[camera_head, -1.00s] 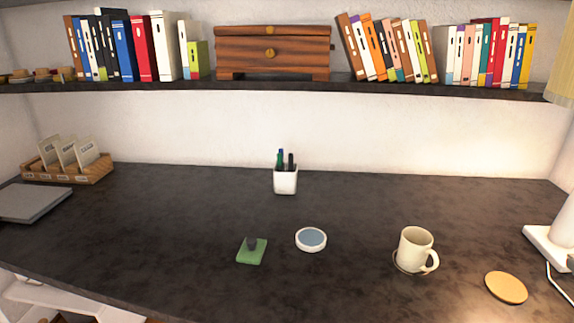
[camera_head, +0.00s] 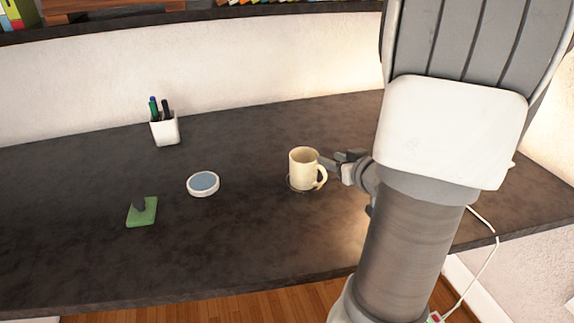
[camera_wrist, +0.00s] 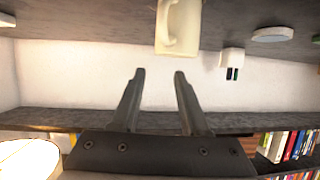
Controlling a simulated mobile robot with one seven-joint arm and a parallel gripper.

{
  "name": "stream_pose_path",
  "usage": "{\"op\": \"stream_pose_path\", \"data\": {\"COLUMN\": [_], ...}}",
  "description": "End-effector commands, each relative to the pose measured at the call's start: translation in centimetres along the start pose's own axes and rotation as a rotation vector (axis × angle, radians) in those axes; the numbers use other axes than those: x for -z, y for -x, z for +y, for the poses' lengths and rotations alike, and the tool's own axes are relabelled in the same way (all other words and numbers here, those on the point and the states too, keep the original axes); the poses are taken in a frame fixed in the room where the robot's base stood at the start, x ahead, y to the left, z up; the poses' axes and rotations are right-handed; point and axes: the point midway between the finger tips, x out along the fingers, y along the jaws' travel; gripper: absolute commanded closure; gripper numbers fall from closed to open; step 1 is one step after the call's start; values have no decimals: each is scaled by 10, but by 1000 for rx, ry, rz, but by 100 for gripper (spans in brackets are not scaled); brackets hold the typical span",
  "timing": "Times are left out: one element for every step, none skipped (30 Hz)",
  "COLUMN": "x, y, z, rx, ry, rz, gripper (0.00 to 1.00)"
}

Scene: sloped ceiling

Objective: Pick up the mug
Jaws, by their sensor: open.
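A shelf (camera_head: 230,14) runs along the wall above. My arm covers the desk's right side.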

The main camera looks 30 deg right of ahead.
Motion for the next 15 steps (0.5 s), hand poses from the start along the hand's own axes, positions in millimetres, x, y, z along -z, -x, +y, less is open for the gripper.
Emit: {"op": "stream_pose_path", "data": {"x": [-4, -3, -2, -3, -2, -1, -1, 0, 0, -1, -2, -3, -4, -5, -6], "y": [-12, -17, -23, -27, -30, -34, -35, -37, -38, -40, -42, -47, -51, -55, -62], "z": [-1, -1, 0, 0, 0, 0, 0, 0, 0, 0, 1, 2, 3, 3, 5], "rx": [4, 4, 2, 2, 1, 1, 1, 1, 1, 1, 1, 1, 1, 1, 0], "ry": [1, 1, 1, 1, 1, 0, 0, 0, 0, 0, 0, 0, 1, 0, 1], "rz": [-1, 0, 0, -1, -1, 0, 1, 1, 0, 0, 0, 0, -1, -1, 0], "gripper": [55, 55, 55, 55, 55, 55, 55, 55, 55, 55, 55, 55, 55, 55, 55]}}
